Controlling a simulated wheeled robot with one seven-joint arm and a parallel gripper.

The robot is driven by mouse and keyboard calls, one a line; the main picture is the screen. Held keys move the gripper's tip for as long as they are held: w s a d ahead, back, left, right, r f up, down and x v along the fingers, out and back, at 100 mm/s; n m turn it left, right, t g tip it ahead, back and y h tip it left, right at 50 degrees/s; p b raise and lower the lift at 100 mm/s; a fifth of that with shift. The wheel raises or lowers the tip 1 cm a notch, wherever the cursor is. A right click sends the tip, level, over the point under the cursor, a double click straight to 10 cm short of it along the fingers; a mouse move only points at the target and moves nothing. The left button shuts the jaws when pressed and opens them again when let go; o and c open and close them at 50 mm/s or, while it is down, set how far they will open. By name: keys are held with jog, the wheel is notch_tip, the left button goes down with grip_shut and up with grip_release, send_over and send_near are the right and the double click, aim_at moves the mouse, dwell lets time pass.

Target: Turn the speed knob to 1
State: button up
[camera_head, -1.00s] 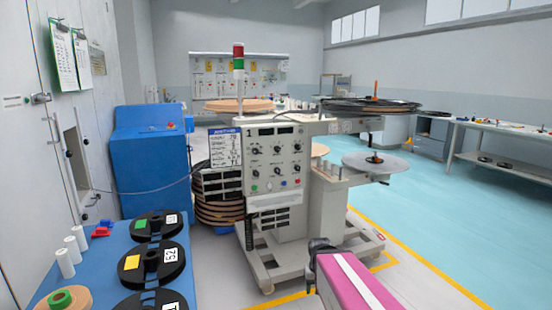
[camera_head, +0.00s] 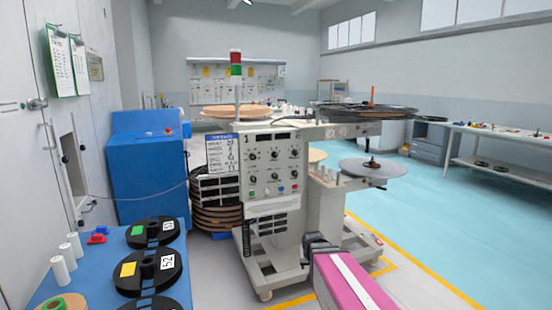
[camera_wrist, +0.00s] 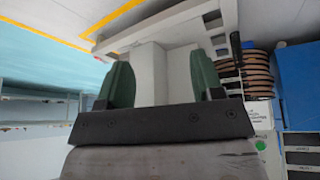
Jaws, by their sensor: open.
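The rewind machine's grey control panel (camera_head: 273,162) faces me in the head view, marked with a 1 at its upper left. It carries two rows of small dark knobs (camera_head: 274,178) with colored buttons below. The labels are too small to read, so I cannot tell which is the speed knob or where it points. In the wrist view my gripper (camera_wrist: 162,78) is open and empty, its two green fingers wide apart. The machine's pale base and column show beyond them. The knobs are not visible in that view.
A blue table (camera_head: 92,279) with black reels (camera_head: 152,269) stands at the lower left. A blue cabinet (camera_head: 148,165) is left of the machine. A grey disc (camera_head: 358,172) and a dark reel (camera_head: 364,112) extend from its right side. Open floor (camera_head: 460,215) lies to the right.

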jog(key=w+r+t, duration=0.4)
jog(key=w+r, duration=0.1)
jog(key=w, duration=0.6)
jog(key=n+t+y, duration=0.4)
jog(key=t+y, duration=0.4)
jog(key=t, duration=0.4)
send_near(276, 156)
jog(key=x, duration=0.9)
jog(key=shift+w+a+r, duration=0.15)
jog(key=shift+w, duration=0.2)
jog(key=c, duration=0.9)
